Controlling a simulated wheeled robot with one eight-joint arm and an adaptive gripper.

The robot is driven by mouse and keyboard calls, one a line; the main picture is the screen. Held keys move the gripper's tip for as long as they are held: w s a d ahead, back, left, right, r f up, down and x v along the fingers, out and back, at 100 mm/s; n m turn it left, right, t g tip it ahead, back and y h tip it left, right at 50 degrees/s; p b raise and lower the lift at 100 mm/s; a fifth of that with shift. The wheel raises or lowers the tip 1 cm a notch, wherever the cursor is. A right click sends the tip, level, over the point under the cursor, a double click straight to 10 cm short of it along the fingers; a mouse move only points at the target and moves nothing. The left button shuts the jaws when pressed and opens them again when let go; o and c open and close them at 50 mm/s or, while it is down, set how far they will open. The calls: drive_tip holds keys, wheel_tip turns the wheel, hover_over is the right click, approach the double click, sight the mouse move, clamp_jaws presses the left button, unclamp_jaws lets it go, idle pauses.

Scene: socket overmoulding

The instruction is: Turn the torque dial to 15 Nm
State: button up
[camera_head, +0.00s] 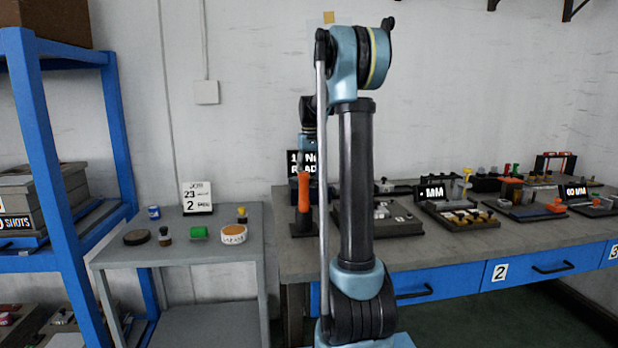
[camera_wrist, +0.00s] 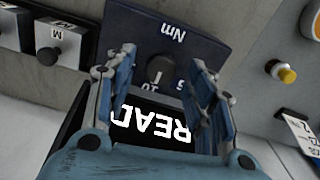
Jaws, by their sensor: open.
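The torque dial (camera_wrist: 160,70) is a dark round knob on a dark panel marked Nm (camera_wrist: 185,28) in the wrist view. The markings appear upside down; a "10" shows beside the knob, but where the dial points is unclear. My gripper (camera_wrist: 160,73) is open, with one blue finger on each side of the dial; contact cannot be told. A black display (camera_wrist: 150,128) with white letters "READ" lies below the dial, partly covered by my fingers. In the head view this display (camera_head: 293,157) is partly hidden by my arm, its text cut off.
An orange-handled tool (camera_head: 303,192) stands upright at the bench's left end. Several fixtures crowd the grey bench (camera_head: 440,243) to the right. A side table (camera_head: 215,253) holds small items.

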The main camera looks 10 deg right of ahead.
drive_tip(key=shift+f, duration=0.5)
drive_tip(key=c, duration=1.1)
drive_tip(key=shift+o, duration=0.2)
drive_tip(key=shift+m, duration=0.3)
drive_tip(key=m, duration=0.5)
drive_tip(key=shift+m, duration=0.3)
drive_tip(key=m, duration=0.5)
drive_tip(key=shift+m, duration=0.3)
